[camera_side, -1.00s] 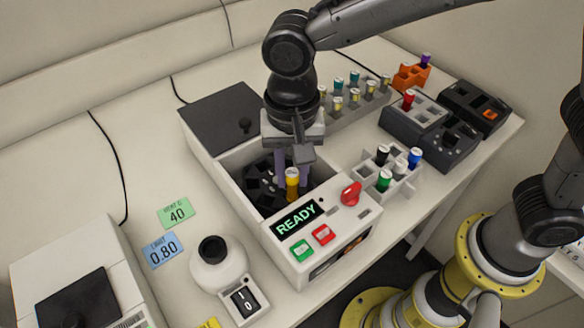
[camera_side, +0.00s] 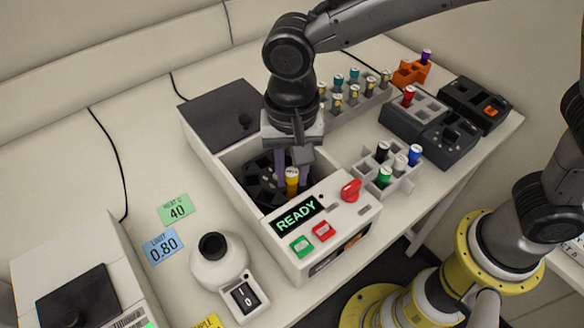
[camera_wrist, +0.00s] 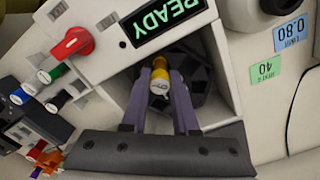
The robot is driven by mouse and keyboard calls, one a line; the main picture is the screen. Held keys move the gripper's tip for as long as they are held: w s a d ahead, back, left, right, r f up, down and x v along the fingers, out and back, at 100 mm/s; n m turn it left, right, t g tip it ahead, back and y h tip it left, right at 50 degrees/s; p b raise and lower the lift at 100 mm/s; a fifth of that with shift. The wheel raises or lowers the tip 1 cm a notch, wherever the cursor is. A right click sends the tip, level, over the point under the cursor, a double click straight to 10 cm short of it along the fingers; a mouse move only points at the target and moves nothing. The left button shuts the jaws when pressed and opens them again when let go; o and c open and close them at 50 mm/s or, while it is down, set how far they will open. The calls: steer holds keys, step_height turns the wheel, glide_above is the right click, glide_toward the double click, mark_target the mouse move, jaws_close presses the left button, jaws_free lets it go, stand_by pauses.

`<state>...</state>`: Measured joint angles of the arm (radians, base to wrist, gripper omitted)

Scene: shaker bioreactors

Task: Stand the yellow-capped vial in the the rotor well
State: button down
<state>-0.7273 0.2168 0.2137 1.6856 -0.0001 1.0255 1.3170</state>
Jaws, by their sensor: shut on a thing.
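The yellow-capped vial (camera_side: 292,178) stands roughly upright inside the open chamber of the READY machine, close to its front wall. My gripper (camera_side: 291,170) reaches down into the chamber and is shut on this vial. In the wrist view the vial's yellow cap (camera_wrist: 160,80) sits between the two purple-grey fingers of my gripper (camera_wrist: 160,92). The dark rotor (camera_side: 262,180) lies in the chamber and shows to the left of and behind the vial. The vial's lower end is hidden, so I cannot tell whether it is in a well.
The machine's front panel (camera_side: 335,215) has a red knob (camera_side: 350,190) and green and red buttons. Its dark lid (camera_side: 232,115) is at the back left. A white rack (camera_side: 402,182) with capped vials stands right of it. A round white device (camera_side: 215,265) stands left.

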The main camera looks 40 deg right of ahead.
mark_target(292, 172)
steer(key=shift+f, duration=0.6)
steer(key=shift+f, duration=0.35)
steer(key=shift+f, duration=0.15)
steer(key=c, duration=0.6)
jaws_free()
steer(key=shift+r, duration=3.55)
